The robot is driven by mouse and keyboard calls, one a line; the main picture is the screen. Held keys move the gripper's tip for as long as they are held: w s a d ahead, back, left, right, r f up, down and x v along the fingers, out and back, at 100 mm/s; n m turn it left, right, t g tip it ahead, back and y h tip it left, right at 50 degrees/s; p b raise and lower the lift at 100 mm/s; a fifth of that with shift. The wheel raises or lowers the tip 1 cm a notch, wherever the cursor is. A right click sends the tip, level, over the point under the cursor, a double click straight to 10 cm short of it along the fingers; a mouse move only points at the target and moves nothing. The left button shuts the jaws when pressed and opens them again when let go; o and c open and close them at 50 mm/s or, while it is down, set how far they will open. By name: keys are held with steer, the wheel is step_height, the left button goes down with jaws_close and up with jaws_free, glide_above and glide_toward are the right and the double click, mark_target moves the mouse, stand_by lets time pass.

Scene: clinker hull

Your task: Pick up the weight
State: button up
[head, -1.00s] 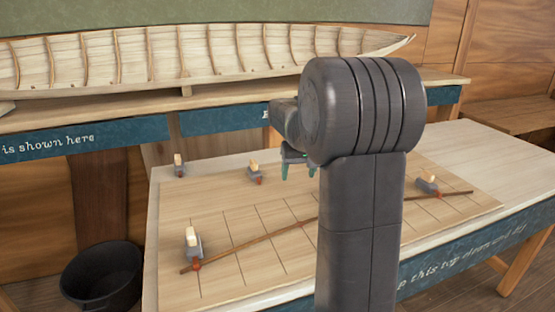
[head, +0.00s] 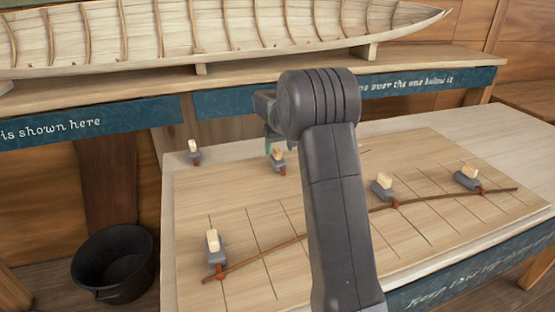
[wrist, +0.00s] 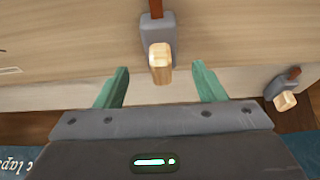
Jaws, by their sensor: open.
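Several weights lie on the marked board, each with a grey body, a pale wooden handle and a reddish tip. One weight (head: 278,160) is at the board's far side; it shows upright in the middle of the wrist view (wrist: 156,38). My gripper (head: 268,140) is open beside or just above it in the head view. In the wrist view its green fingers (wrist: 160,70) stand apart on either side of the handle's near end, with no visible contact. A second weight (head: 193,153) is at the far left corner, at the right in the wrist view (wrist: 279,90).
Three more weights (head: 214,256) (head: 384,188) (head: 468,180) lie along a thin brown batten (head: 270,253). A boat hull (head: 225,38) stands on a bench behind, with a blue lettered front. A black bucket (head: 114,262) is on the floor at left.

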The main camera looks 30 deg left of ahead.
mark_target(277, 149)
steer(key=shift+a+p+x, duration=0.2)
steer(key=shift+p+x, duration=0.55)
steer(key=shift+x, duration=2)
steer(key=shift+w+r, duration=0.1)
steer(key=c, duration=1.3)
steer(key=shift+r, duration=0.1)
jaws_close()
steer(key=shift+r, duration=0.1)
steer(key=shift+r, duration=0.35)
step_height(277, 149, up, 9)
steer(key=shift+r+b, duration=0.1)
steer(key=shift+b, duration=0.5)
